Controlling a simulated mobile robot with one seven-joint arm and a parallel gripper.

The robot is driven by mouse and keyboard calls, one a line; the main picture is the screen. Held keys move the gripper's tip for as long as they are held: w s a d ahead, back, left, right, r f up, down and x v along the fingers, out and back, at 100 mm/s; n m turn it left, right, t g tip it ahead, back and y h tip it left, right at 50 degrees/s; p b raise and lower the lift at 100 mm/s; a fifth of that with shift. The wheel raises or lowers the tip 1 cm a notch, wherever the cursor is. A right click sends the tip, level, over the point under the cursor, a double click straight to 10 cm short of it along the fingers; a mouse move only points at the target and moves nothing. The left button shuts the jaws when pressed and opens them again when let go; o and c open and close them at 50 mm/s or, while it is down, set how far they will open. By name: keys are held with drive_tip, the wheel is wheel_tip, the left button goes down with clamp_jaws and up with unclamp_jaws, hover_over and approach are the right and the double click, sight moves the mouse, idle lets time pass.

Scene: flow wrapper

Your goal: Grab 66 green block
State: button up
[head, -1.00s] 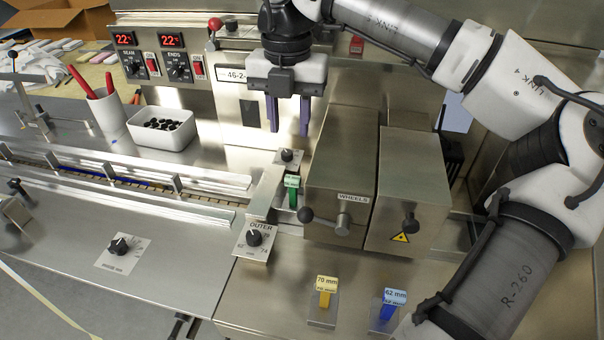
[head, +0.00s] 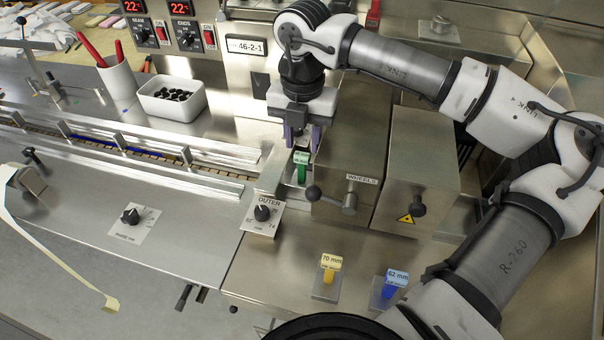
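The green block (head: 301,168) stands upright in the slot between the guide rail's end and the steel wheel housing, with a label on its top. My gripper (head: 302,138) points down just above and slightly behind it in the picture. Its two purple fingers are apart, with no object visible between them. The fingertips come close to the top of the green block, and I cannot tell whether they touch it.
The steel wheel housing (head: 350,150) with its knobs stands right of the green block. The OUTER dial (head: 262,213) is in front. A yellow 70 mm block (head: 329,268) and a blue 62 mm block (head: 391,284) stand at the front. A white bin (head: 172,103) is at the back left.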

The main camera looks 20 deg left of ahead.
sight(302, 154)
drive_tip(key=shift+s+f+p, duration=0.1)
drive_tip(key=shift+f+p, duration=0.2)
drive_tip(key=shift+f, duration=1.4)
drive_tip(key=shift+c, duration=0.2)
drive_tip(key=c, duration=0.7)
clamp_jaws()
drive_tip(key=shift+r, duration=0.2)
